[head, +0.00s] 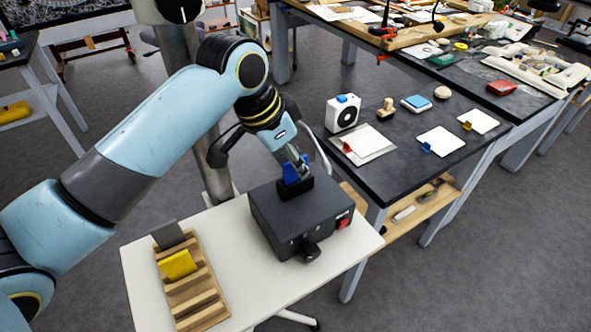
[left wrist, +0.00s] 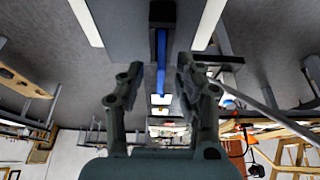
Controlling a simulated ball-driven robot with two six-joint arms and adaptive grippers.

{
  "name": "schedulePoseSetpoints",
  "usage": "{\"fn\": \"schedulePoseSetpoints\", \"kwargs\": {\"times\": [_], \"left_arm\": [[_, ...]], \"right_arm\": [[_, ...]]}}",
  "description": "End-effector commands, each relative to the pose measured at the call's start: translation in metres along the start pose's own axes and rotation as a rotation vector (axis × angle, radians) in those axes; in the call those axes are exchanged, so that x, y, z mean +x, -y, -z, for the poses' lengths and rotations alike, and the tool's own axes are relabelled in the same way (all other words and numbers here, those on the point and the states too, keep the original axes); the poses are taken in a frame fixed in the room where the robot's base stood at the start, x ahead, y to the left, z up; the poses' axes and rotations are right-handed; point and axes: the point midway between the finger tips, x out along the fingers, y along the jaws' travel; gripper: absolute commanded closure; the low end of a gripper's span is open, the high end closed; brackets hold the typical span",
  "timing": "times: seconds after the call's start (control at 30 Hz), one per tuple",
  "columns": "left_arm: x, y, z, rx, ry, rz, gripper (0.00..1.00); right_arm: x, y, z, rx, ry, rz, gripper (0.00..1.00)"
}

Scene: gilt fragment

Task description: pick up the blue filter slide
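The blue filter slide (head: 291,173) stands upright in a slot on top of the dark box (head: 277,222) in the head view. In the left wrist view the slide (left wrist: 161,64) shows edge-on as a thin blue strip, its lower end in the dark slot piece. My left gripper (head: 300,160) is at the slide's upper part, coming from above and behind. Its fingers (left wrist: 158,78) are spread on both sides of the slide in the wrist view, with a visible gap on each side. My right gripper is not in view.
The box stands on a white table (head: 145,262) and has a red switch and a black knob. A wooden rack (head: 198,293) holds a yellow slide (head: 177,265) and a grey slide (head: 168,234). A dark bench (head: 384,165) with a white device and cards stands at right.

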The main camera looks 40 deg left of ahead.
Motion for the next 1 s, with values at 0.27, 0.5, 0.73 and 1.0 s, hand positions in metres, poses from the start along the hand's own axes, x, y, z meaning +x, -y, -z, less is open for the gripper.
{"fn": "schedulePoseSetpoints", "kwargs": {"times": [0.27, 0.5, 0.73, 1.0], "left_arm": [[0.0145, 0.0008, 0.0007, 0.002, -0.002, 0.002, 0.65], [0.0142, 0.0008, 0.0007, 0.001, -0.002, 0.002, 0.85], [0.0140, 0.0009, 0.0007, 0.001, -0.002, 0.002, 1.00], [0.0127, 0.0010, 0.0014, 0.001, -0.002, 0.002, 1.00]], "right_arm": [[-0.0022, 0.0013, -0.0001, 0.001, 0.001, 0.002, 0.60], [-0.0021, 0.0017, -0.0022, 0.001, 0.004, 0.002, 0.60], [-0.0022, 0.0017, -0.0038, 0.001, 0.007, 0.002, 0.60], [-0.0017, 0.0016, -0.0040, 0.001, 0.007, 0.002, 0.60]]}}
